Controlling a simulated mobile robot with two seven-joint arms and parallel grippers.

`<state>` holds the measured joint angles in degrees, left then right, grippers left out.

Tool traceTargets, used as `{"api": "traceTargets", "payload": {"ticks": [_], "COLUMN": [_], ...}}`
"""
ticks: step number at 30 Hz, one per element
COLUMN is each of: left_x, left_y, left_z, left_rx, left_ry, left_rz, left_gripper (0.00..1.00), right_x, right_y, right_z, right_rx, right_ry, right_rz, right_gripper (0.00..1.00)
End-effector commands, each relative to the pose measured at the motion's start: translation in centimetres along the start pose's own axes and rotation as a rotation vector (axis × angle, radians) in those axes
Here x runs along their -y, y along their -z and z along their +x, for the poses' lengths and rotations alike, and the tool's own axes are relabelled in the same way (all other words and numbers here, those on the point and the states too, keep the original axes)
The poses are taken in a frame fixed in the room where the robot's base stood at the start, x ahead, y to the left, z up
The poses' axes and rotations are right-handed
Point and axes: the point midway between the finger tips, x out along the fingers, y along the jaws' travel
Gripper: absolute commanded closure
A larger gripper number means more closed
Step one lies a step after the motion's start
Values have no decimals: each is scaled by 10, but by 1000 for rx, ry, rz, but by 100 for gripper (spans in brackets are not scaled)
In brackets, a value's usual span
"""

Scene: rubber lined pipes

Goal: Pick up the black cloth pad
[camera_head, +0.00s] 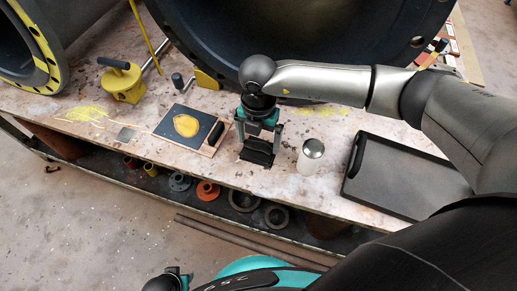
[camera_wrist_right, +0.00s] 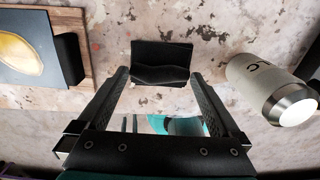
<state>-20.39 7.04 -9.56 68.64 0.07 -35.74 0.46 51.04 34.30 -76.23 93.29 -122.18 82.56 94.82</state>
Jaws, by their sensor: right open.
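The black cloth pad (camera_head: 257,155) lies folded on the stained worktable, with a raised fold across it. In the right wrist view the pad (camera_wrist_right: 161,58) sits just beyond and between my fingertips. My right gripper (camera_head: 259,138) is open and empty, pointing down over the pad, one finger on either side. I cannot tell its exact height above the table. Part of my left gripper (camera_head: 178,277) seems to show at the bottom edge of the head view; its fingers cannot be made out.
A board (camera_head: 165,128) with a yellow sponge-like piece and black handle lies left of the pad. A white canister (camera_head: 308,160) with a metal lid stands close on the right. A black tray (camera_head: 400,178) lies further right. A large dark pipe (camera_head: 330,45) stands behind.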

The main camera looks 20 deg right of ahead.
Motion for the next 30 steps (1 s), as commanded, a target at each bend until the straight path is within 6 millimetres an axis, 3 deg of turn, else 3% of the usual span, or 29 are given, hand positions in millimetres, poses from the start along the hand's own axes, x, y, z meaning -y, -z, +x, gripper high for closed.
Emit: {"api": "traceTargets", "payload": {"ticks": [4, 22, 30], "left_x": [0, 0, 0], "left_y": [0, -1, 0], "left_z": [0, 0, 0], "left_rx": [0, 0, 0], "left_ry": [0, 0, 0], "left_rz": [0, 0, 0], "left_gripper": [50, 50, 50], "right_x": [0, 0, 0], "right_y": [0, 0, 0], "right_z": [0, 0, -1], "right_rx": [0, 0, 0], "right_ry": [0, 0, 0], "right_rz": [0, 0, 0], "right_gripper": [0, 68, 69]}}
